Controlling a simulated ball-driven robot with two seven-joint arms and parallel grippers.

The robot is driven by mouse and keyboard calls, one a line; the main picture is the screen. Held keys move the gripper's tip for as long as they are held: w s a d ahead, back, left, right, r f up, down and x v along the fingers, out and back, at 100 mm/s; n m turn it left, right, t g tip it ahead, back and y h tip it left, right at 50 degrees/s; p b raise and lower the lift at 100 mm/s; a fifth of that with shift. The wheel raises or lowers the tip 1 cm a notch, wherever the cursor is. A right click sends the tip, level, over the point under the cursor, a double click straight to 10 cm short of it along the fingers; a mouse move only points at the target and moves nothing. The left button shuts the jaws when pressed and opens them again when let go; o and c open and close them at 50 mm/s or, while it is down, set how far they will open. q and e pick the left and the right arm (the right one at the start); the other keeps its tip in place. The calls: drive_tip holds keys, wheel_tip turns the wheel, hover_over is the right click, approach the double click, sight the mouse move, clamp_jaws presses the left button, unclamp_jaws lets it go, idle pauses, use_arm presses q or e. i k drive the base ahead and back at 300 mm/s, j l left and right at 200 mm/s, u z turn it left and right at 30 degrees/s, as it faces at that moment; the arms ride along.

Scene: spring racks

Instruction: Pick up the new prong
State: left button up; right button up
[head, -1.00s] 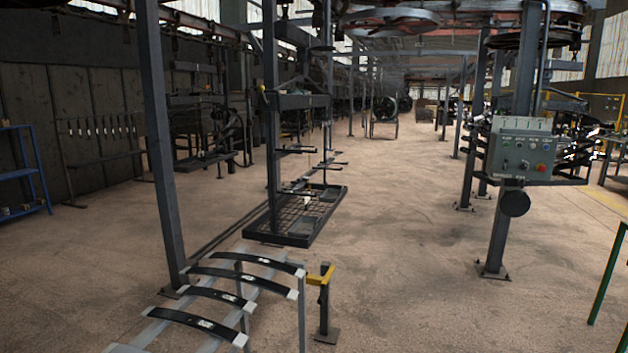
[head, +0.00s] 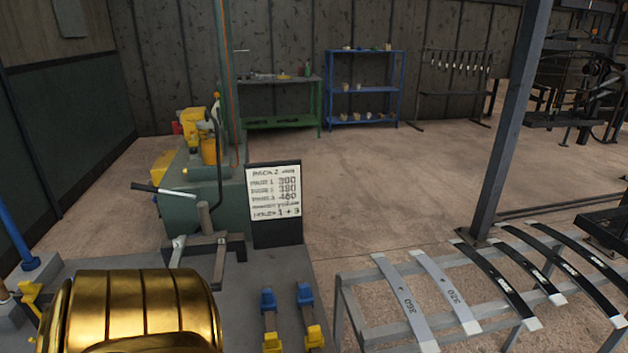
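I cannot pick out the new prong for certain in the head view. A dark stand (head: 457,62) at the back right holds a row of several small hanging pieces, too small to tell what they are. Small items, also too small to tell, lie on the blue shelf unit (head: 366,88) and the green workbench (head: 280,100) against the back wall. Neither of my grippers is in view.
A grey bench (head: 280,267) is close in front, with blue-and-yellow fixtures (head: 269,318). A green machine (head: 205,185) and a lettered board (head: 275,205) stand behind it. A rack (head: 365,309) of leaf springs and a post (head: 511,120) are right. Open floor (head: 370,180) lies beyond.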

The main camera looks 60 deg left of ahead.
sight(179, 245)
drive_tip(key=u, duration=2.8)
